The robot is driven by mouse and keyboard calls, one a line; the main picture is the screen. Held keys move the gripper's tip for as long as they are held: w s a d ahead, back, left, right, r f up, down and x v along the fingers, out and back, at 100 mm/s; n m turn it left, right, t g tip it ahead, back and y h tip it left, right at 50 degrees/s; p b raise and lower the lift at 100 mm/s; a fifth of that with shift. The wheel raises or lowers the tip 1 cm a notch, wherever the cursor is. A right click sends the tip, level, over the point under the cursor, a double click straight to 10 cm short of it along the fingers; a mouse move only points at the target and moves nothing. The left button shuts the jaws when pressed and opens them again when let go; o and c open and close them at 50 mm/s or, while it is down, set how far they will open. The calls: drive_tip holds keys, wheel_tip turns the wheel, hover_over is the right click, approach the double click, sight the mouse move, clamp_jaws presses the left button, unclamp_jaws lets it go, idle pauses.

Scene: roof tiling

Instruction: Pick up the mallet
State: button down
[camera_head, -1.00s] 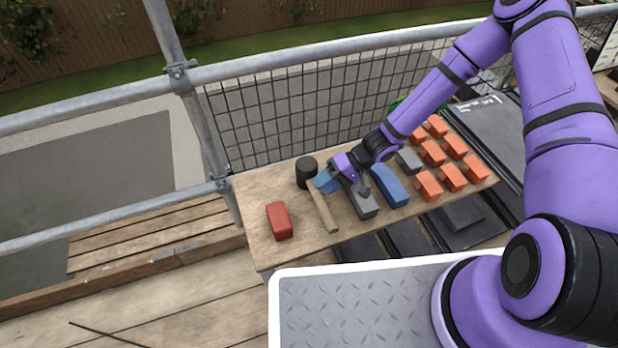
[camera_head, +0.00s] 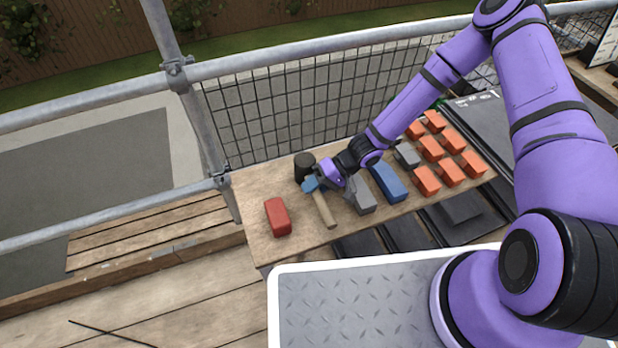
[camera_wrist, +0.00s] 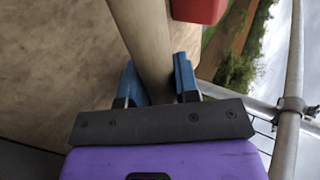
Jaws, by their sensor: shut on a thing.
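The mallet lies on the wooden table, with a black round head (camera_head: 304,166) at the back and a pale wooden handle (camera_head: 324,210) pointing to the front. My gripper (camera_head: 314,187) is at the handle near the head, its blue fingers on either side. In the wrist view my gripper (camera_wrist: 160,82) is shut on the handle (camera_wrist: 148,40), which runs between the two blue fingers. The head is out of the wrist view. I cannot tell whether the mallet is clear of the table.
A red block (camera_head: 278,216) lies left of the handle. A grey block (camera_head: 361,197) and a blue block (camera_head: 388,182) lie close on the right, with several orange blocks (camera_head: 430,149) further right. A metal railing (camera_head: 300,70) and mesh stand behind the table.

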drive_tip(key=shift+r, duration=0.15)
wheel_tip(320, 180, up, 10)
drive_tip(key=shift+f, duration=0.1)
idle(0.3)
drive_tip(key=c, duration=1.7)
unclamp_jaws()
clamp_jaws()
